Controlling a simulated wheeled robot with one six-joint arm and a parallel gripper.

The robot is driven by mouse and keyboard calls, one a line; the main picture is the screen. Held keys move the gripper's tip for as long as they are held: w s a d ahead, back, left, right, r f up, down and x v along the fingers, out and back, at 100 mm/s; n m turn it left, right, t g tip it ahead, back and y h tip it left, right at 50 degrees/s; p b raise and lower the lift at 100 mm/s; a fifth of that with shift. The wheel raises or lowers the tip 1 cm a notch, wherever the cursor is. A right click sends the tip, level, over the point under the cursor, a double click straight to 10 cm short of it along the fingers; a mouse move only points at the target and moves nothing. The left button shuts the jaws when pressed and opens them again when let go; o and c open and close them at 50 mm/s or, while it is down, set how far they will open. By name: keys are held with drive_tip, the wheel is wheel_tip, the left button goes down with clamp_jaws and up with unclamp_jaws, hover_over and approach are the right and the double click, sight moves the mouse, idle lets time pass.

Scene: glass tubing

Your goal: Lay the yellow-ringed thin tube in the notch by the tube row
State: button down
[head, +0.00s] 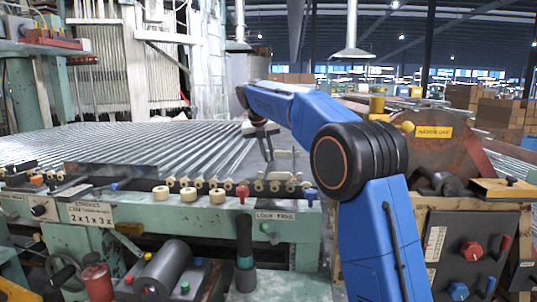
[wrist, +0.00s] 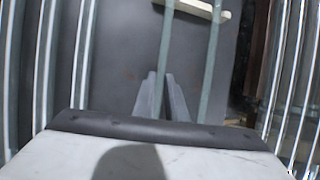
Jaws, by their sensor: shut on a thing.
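My gripper (wrist: 161,76) points away from the camera in the wrist view, its two grey fingers shut on a thin greenish glass tube (wrist: 166,45). The tube runs lengthwise between the fingers, and its far part passes by a cream bar (wrist: 205,10) at the top. I cannot tell whether it touches the bar, and no yellow ring shows on it. A second thin tube (wrist: 213,70) runs beside it on the right, apart from the fingers. In the head view my gripper (head: 268,153) is small, beyond the bench, by the right end of the tube row (head: 190,145). The notch cannot be made out.
More bright tubes (wrist: 82,60) lie left and right of a dark flat plate (wrist: 115,60) in the wrist view. A green bench (head: 285,240) with cream rollers (head: 160,193) and knobs stands in front. A rusty machine (head: 445,155) stands at the right.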

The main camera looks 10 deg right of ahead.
drive_tip(key=c, duration=1.8)
unclamp_jaws()
drive_tip(key=shift+r, duration=0.1)
drive_tip(key=shift+r, duration=0.25)
drive_tip(key=v, duration=1.2)
drive_tip(key=shift+s, duration=0.1)
